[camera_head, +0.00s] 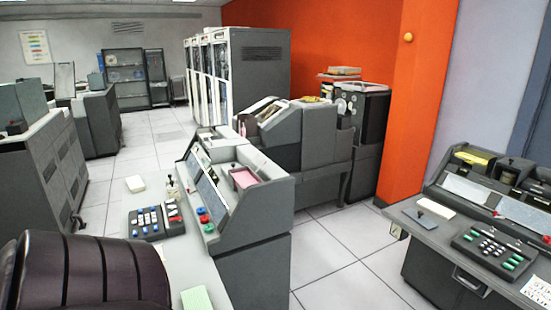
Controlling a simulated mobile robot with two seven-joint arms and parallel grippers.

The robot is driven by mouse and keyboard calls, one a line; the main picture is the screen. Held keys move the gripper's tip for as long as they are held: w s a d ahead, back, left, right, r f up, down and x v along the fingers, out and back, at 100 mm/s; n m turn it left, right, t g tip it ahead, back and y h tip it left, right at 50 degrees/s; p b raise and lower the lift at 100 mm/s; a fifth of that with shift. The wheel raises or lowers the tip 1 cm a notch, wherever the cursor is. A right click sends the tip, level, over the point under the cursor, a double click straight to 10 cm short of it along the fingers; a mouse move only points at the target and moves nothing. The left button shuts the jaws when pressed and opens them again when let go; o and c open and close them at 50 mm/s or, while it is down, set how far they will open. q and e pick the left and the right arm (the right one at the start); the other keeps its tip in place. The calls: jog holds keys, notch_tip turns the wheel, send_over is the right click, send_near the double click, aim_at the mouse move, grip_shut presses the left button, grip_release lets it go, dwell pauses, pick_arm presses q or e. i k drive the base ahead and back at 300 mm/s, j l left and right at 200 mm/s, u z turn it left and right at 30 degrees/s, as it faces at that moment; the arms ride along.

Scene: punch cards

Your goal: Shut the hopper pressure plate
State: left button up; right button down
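A grey card punch machine (255,213) stands in the centre on a pale desk (180,262). A pink card stack (244,178) lies in an open tray on its top, which may be the hopper. I cannot make out a pressure plate there or tell whether one is open or shut. A second punch machine (490,232) stands at the right, with a yellow item (474,157) in a dark bin on its top; a plate is not clear there either. Neither of my grippers is in view.
Tiled floor (340,262) is clear between the two machines. Grey cabinets stand behind.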

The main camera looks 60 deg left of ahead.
aim_at(258, 161)
jog(key=i+u, duration=0.35)
jog(key=i, duration=0.25)
jog(key=i+l+u, duration=0.2)
jog(key=i+u, duration=0.15)
jog(key=i, duration=0.2)
jog(key=i+u, duration=0.25)
jog(key=u, duration=0.15)
jog(key=i+u, duration=0.35)
jog(key=i+l+u, duration=0.1)
jog(key=u, duration=0.3)
jog(key=i+l, duration=0.05)
jog(key=i, duration=0.05)
